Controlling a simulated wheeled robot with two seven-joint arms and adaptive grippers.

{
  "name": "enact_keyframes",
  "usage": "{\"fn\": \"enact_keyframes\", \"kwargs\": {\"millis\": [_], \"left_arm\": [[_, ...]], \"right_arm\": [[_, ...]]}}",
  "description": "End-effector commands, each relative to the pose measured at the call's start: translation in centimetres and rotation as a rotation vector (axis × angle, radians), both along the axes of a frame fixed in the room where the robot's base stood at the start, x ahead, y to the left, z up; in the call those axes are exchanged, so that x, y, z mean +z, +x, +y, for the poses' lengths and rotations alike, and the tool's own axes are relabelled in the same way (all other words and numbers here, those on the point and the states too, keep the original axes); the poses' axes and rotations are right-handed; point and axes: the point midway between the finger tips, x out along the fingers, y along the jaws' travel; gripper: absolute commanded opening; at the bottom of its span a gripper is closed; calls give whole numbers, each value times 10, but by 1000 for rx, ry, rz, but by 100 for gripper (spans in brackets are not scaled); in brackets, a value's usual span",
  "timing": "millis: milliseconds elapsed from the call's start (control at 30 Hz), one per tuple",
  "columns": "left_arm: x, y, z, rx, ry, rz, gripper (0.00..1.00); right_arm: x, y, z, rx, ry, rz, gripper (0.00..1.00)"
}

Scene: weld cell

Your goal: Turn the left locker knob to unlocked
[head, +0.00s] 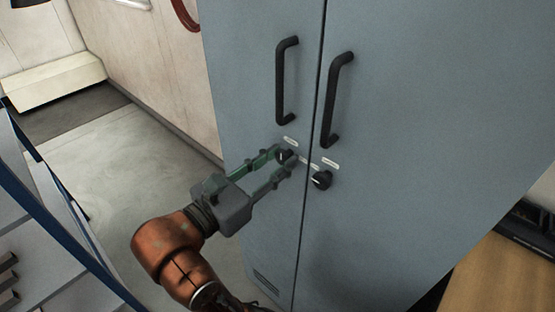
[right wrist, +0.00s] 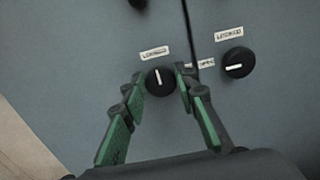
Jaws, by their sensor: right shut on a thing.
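The blue-grey locker (head: 390,120) has two closed doors. In the right wrist view the left knob (right wrist: 158,82) has a white mark pointing nearly straight up, toward a small white label (right wrist: 154,53). My right gripper (head: 283,163) has its fingers on either side of the left knob and is shut on it. In the right wrist view the fingertips (right wrist: 160,84) flank the knob. My left gripper is not in view.
The right knob (head: 321,179) is on the right door, close beside my right finger; its mark is nearly horizontal. Two black handles (head: 287,82) (head: 337,100) stand out above the knobs. A blue-edged rack (head: 50,190) is at left and a wooden surface (head: 500,275) at lower right.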

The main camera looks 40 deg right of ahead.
Motion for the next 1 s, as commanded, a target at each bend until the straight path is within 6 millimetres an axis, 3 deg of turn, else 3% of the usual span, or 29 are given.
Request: {"fn": "enact_keyframes", "kwargs": {"millis": [300, 633, 1000], "left_arm": [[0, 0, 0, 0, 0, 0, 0], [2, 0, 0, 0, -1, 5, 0], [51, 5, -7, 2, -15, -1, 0]], "right_arm": [[0, 0, 0, 1, 0, 1, 2], [-1, 1, 1, 2, 5, -57, 2], [-3, 1, 1, 2, 27, -332, 2]]}}
